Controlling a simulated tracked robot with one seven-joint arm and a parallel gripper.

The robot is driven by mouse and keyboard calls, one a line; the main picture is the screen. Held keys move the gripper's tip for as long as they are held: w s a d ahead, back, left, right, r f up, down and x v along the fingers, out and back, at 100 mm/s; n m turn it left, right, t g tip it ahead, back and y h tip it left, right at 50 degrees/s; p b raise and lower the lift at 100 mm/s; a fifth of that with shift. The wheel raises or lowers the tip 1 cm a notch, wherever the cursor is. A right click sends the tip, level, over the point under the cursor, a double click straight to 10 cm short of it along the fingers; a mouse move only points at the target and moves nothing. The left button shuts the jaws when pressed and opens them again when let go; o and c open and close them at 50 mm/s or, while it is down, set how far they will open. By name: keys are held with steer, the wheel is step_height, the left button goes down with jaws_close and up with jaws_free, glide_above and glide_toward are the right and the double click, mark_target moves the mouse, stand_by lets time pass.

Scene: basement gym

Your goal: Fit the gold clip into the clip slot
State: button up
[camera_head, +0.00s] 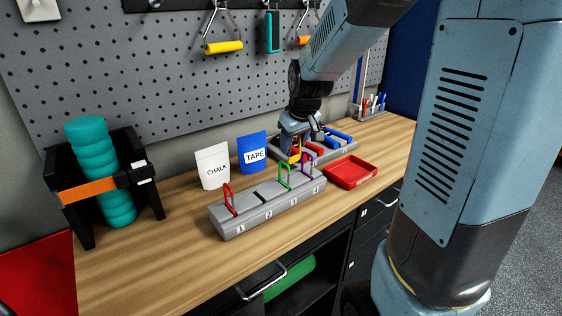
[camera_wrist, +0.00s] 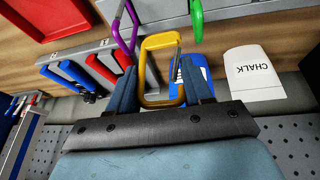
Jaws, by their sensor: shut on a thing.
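My gripper (camera_head: 296,136) is shut on the gold clip (camera_head: 296,153) above the bench, behind the grey numbered block (camera_head: 240,222). In the wrist view, the gold clip (camera_wrist: 142,73) is a rectangular loop between the fingers of my gripper (camera_wrist: 163,88). The block holds an upright red clip (camera_head: 229,198) at 1, a green clip (camera_head: 285,174) at 3 and a purple clip (camera_head: 307,160) at 4. The clip slot (camera_head: 263,195) at 2 is a dark, empty opening. The gold clip is apart from this slot, to its right and farther back in the head view.
White CHALK (camera_head: 212,167) and blue TAPE (camera_head: 252,153) pouches stand behind the block. A red tray (camera_head: 351,180) lies to its right. A grey holder with red and blue pieces (camera_head: 338,135) is behind my gripper. A black stand (camera_head: 75,207) with teal discs is at left.

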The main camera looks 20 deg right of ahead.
steer(key=w+f, duration=0.7)
steer(key=w, duration=0.1)
steer(key=shift+w+a+f, duration=0.1)
steer(key=shift+a+f, duration=0.15)
steer(key=shift+a, duration=0.1)
steer(key=shift+f, duration=1.5)
steer(key=shift+f, duration=0.1)
steer(key=o, duration=1.2)
steer(key=shift+c, duration=0.2)
